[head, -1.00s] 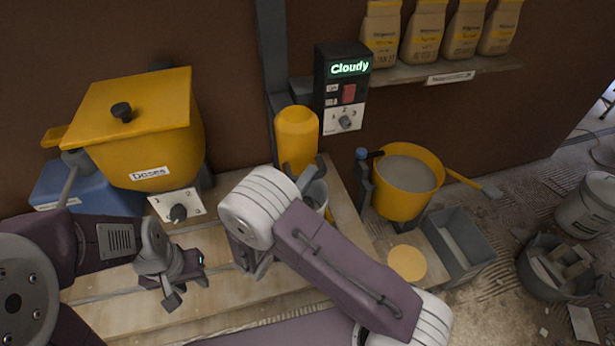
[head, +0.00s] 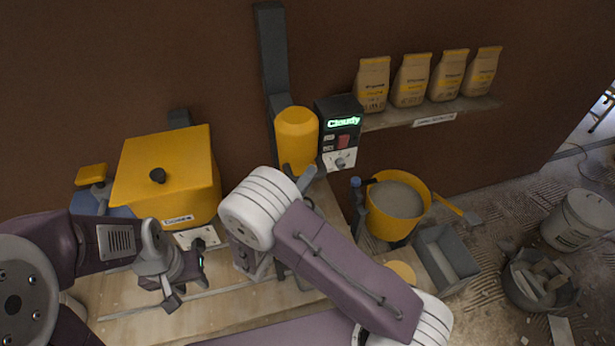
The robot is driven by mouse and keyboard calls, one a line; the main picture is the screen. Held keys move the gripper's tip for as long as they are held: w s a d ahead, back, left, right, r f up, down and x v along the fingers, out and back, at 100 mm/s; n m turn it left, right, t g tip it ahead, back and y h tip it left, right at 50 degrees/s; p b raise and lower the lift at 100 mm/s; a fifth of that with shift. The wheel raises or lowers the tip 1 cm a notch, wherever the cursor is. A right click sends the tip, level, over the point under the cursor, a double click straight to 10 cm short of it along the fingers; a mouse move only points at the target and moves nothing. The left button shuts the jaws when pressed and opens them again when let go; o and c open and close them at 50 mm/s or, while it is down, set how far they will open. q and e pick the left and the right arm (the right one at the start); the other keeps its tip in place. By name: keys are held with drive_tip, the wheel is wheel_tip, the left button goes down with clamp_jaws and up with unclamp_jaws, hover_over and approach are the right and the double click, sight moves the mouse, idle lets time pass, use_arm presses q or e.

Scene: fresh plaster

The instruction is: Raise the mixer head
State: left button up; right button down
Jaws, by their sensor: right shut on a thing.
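The mixer head (head: 297,140) is a yellow cylinder on a tall grey column (head: 270,55) at the middle of the head view. It stands above the wooden bench, and my right arm covers what is below it. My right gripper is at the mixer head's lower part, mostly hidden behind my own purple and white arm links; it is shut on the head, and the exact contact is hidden. My left gripper (head: 188,272) is over the left part of the bench, open and empty, with its fingers apart.
A yellow lidded doser (head: 165,175) stands behind my left gripper. Right of the mixer head are a control box (head: 340,128) reading "Cloudy", a yellow bucket of grey mix (head: 398,200) and a grey trough (head: 446,258). Paper bags stand on a wall shelf (head: 430,112).

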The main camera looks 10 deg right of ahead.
drive_tip(key=shift+r, duration=0.35)
drive_tip(key=c, duration=1.4)
unclamp_jaws()
drive_tip(key=shift+o, duration=0.5)
drive_tip(key=shift+f, duration=0.1)
drive_tip(key=b+v, duration=0.3)
drive_tip(key=v, duration=0.6)
drive_tip(key=shift+f, duration=0.1)
